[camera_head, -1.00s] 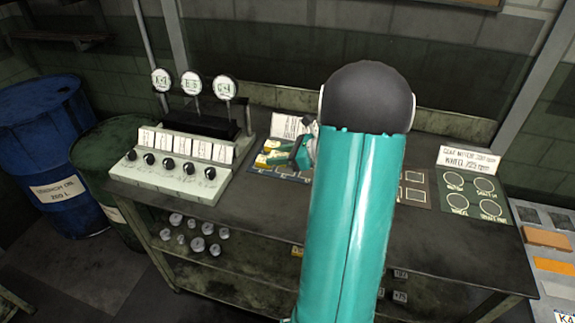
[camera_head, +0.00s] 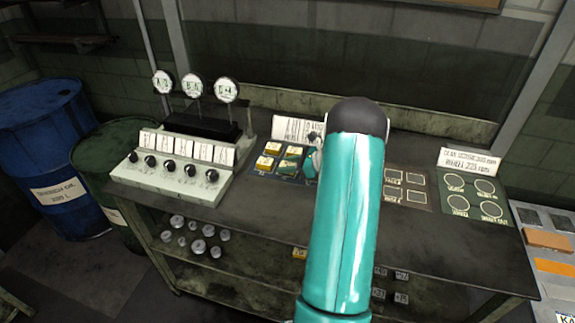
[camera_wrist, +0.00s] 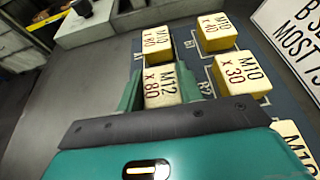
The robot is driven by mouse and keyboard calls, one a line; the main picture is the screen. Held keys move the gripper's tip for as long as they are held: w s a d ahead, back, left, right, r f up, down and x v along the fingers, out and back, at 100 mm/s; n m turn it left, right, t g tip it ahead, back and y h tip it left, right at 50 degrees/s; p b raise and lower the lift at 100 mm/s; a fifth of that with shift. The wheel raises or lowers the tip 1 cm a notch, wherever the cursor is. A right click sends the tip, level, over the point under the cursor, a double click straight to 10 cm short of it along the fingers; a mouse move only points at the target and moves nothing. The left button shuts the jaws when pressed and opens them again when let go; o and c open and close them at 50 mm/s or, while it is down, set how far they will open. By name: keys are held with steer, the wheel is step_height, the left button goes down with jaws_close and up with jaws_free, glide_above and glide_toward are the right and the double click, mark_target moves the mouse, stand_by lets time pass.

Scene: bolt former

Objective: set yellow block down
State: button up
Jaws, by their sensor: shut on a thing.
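A yellow block marked "M12 x 80" (camera_wrist: 162,87) sits between the green fingers of my gripper (camera_wrist: 160,92) in the wrist view. The gripper is shut on it. The block is over the dark mat (camera_wrist: 277,92), just below another yellow block (camera_wrist: 157,43) in the picture; I cannot tell whether it touches the mat. Two more yellow blocks, one marked "M10 x 30" (camera_wrist: 241,72) and one above it (camera_wrist: 215,34), are to the right. In the head view my arm hides most of the gripper, and several yellow blocks (camera_head: 264,163) show on the mat.
A control console (camera_head: 165,180) with knobs and round gauges stands left on the dark workbench (camera_head: 270,215). A white sign (camera_head: 291,129) stands behind the mat. Outlined panels (camera_head: 405,190) lie to the right. The bench front is clear.

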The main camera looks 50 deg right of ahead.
steer(key=o, duration=1)
steer(key=shift+f, duration=0.1)
steer(key=shift+s+d+r, duration=0.15)
steer(key=shift+s+r, duration=0.05)
steer(key=shift+r, duration=0.1)
steer(key=v, duration=1.1)
steer(key=shift+s+d+r, duration=0.1)
steer(key=shift+s+r, duration=0.05)
steer(key=shift+s, duration=0.05)
